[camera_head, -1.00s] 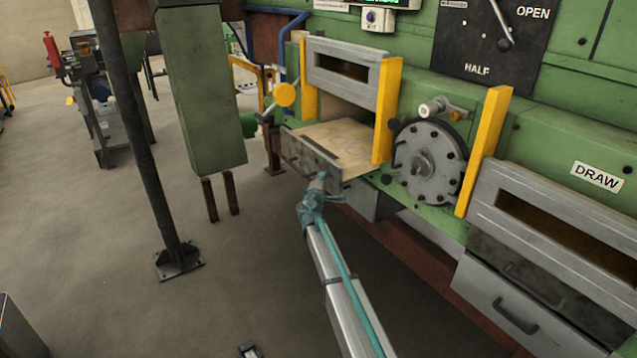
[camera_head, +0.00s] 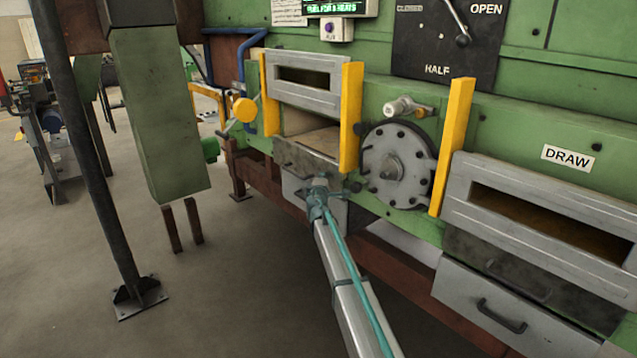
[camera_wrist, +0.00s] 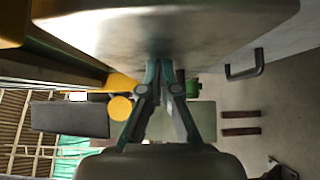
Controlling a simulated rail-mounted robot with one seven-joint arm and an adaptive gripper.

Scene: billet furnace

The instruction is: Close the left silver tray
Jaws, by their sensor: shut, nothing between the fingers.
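The left tray (camera_head: 306,162), with a dull grey metal front and a tan inside, sticks out a little from below the left furnace door. A strip of its inside shows behind the front. My gripper (camera_head: 319,188) is shut and empty, at the right part of the tray's front. In the wrist view the shut fingertips (camera_wrist: 166,64) are at the edge of a broad grey metal face (camera_wrist: 165,25), seemingly the tray front. I cannot tell whether they press on it.
A silver drawer (camera_head: 296,190) sits below the tray. Yellow posts (camera_head: 351,115) flank the left door, and a round bolted cover (camera_head: 395,165) is to the right. A green column (camera_head: 155,115) and a dark pole (camera_head: 85,160) stand left. The floor in front is clear.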

